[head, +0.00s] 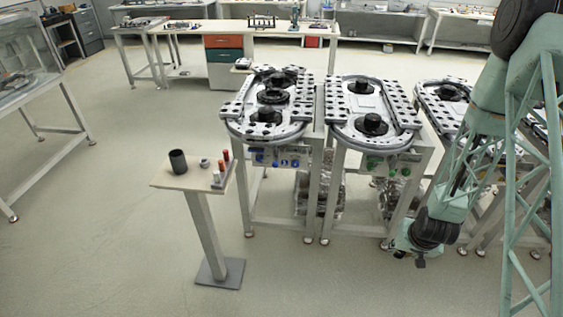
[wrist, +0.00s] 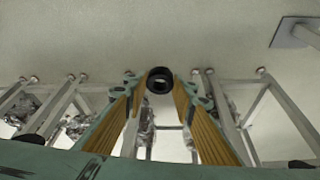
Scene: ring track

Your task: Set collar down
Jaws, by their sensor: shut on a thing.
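The collar (wrist: 159,80) is a short black ring. In the wrist view it sits between the tips of my gripper (wrist: 160,86), whose yellow-brown fingers are shut on it. In the head view my gripper (head: 420,261) hangs low at the right, in front of the track tables, and points down; the collar is too small and dark to make out clearly there.
A small pedestal (head: 192,181) at left centre bears a black cup (head: 178,161), a small grey ring (head: 204,162) and several red and white cylinders. Track tables (head: 372,112) stand behind. Open floor (head: 330,285) lies between pedestal and gripper.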

